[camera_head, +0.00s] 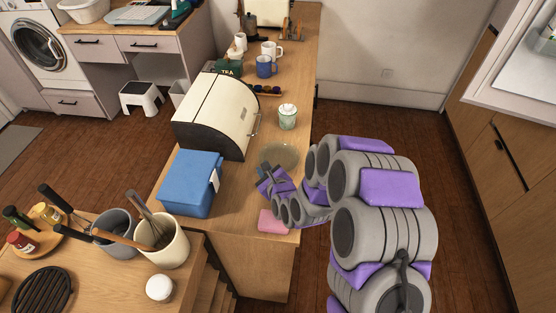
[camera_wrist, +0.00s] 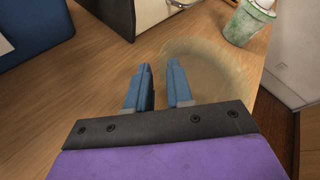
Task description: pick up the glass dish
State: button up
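The glass dish (camera_head: 284,153) is a round, see-through, shallow dish on the wooden counter, just in front of a green-and-white lidded jar. It also shows faintly in the wrist view (camera_wrist: 222,78), right of centre. My gripper (camera_head: 266,174) is low over the counter at the dish's near left side. In the wrist view its two blue fingers (camera_wrist: 160,82) are apart with a gap between them and nothing seen held. The right finger overlaps the dish's left edge in the picture; I cannot tell whether it touches.
A blue box (camera_head: 188,183) and a cream bread bin (camera_head: 215,115) stand left of the dish. The lidded jar (camera_head: 287,118) is close behind it. A pink sponge (camera_head: 272,221) lies in front. The counter's right edge is close to the dish.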

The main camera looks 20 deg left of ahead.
aim_at(261, 162)
jog(key=b+x, duration=0.1)
jog(key=x, duration=0.2)
jog(key=shift+w, duration=0.2)
jog(key=shift+w+a+f, duration=0.2)
jog(key=shift+w+a, duration=0.1)
jog(key=shift+a, duration=0.1)
jog(key=shift+c, duration=0.2)
jog(key=shift+d, duration=0.1)
grip_shut()
